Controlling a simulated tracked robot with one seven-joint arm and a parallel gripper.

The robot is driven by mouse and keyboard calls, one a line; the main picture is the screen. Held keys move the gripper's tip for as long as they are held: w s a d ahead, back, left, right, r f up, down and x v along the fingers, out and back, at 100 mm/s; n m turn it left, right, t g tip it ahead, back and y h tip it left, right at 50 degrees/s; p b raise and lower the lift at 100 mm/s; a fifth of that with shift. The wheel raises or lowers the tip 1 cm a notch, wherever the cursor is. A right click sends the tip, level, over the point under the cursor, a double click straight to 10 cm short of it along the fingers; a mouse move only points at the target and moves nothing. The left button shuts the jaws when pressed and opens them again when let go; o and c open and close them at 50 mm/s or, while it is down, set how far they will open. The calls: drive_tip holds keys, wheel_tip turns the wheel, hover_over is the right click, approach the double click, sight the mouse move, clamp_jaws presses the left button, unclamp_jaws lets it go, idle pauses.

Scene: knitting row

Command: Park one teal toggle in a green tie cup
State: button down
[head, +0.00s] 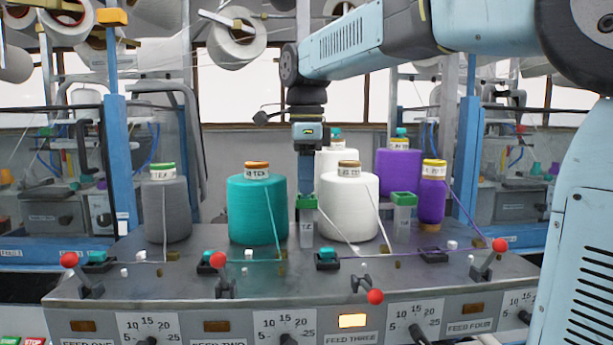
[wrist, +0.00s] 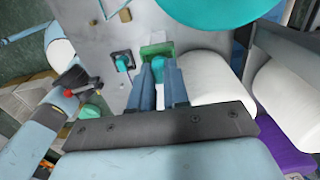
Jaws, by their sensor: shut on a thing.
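My gripper (head: 306,188) points down at the middle of the machine. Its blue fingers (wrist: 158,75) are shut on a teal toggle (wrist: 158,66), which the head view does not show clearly. A green-rimmed tie cup (head: 306,203) with a pale body stands directly below the fingertips; its green rim (wrist: 157,48) shows just past them in the wrist view. I cannot tell whether the toggle is inside the rim. A second green tie cup (head: 404,198) stands to the right. Other teal toggles sit on dark bases along the deck: left (head: 97,255), centre-left (head: 207,257) and centre (head: 327,253).
A teal cone (head: 257,210) and a white cone (head: 349,207) stand close on either side of my gripper. A grey cone (head: 166,210) and purple cones (head: 432,196) stand farther out. Red-knobbed levers (head: 375,297) line the front edge. A dark base (head: 433,255) at right shows no toggle.

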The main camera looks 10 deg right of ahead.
drive_tip(key=shift+f, duration=0.25)
drive_tip(key=c, duration=1)
unclamp_jaws()
drive_tip(key=shift+c, duration=0.2)
wheel_tip(320, 180, up, 14)
drive_tip(key=shift+f, duration=0.15)
drive_tip(key=shift+d, duration=0.1)
